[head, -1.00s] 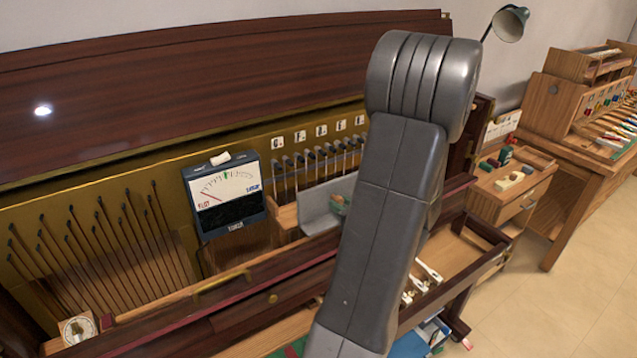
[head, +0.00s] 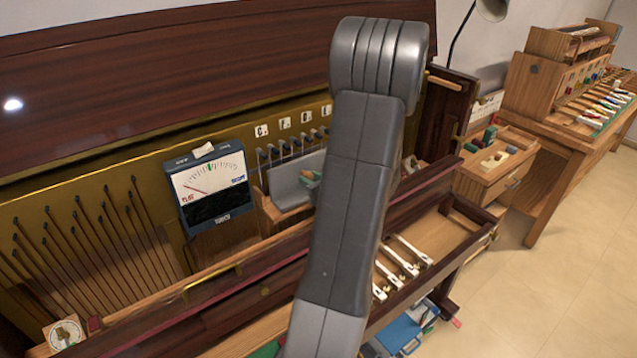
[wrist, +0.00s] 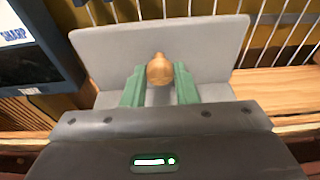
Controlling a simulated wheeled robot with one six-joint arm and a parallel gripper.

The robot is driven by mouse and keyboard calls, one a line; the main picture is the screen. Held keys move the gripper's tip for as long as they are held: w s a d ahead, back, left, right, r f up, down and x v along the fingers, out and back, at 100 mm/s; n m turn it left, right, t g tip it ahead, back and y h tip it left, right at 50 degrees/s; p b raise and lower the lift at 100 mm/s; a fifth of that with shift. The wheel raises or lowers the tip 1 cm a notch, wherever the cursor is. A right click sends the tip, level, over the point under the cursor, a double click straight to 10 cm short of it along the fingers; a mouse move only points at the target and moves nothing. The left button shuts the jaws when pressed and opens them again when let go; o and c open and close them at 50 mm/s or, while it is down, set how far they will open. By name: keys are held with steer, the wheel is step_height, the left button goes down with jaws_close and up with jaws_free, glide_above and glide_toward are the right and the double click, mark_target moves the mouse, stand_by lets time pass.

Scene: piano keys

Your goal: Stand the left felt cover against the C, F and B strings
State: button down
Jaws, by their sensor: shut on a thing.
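The grey felt cover (head: 286,184) has an upright panel and a flat foot. It also shows in the wrist view (wrist: 112,52). My gripper (wrist: 160,82) is shut, its green pads on either side of the cover's round wooden knob (wrist: 160,66). The cover stands upright in front of the strings (wrist: 258,32), close to them. I cannot tell whether it touches them. Letter cards (head: 285,124) sit above the strings in the head view. They are small, and my arm hides those farther right. The cover hides the lower strings behind it.
A tuning meter (head: 212,188) stands just left of the cover. A wooden ledge (wrist: 293,84) runs below the strings. A dark rail (head: 250,282) crosses in front. White keys (head: 408,255) lie to the right, and a small cabinet (head: 497,180) stands beyond.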

steer(key=x, duration=0.3)
steer(key=shift+w+a, duration=0.15)
steer(key=shift+w, duration=0.05)
steer(key=shift+f+b, duration=0.55)
steer(key=shift+b, duration=0.2)
steer(key=shift+f+b, duration=0.2)
steer(key=shift+b, duration=0.15)
steer(key=shift+r+x, duration=0.2)
steer(key=shift+x, duration=0.7)
stand_by(0.4)
steer(key=c, duration=1.1)
jaws_free()
steer(key=shift+o, duration=0.2)
steer(key=v, duration=0.8)
steer(key=shift+r, duration=0.1)
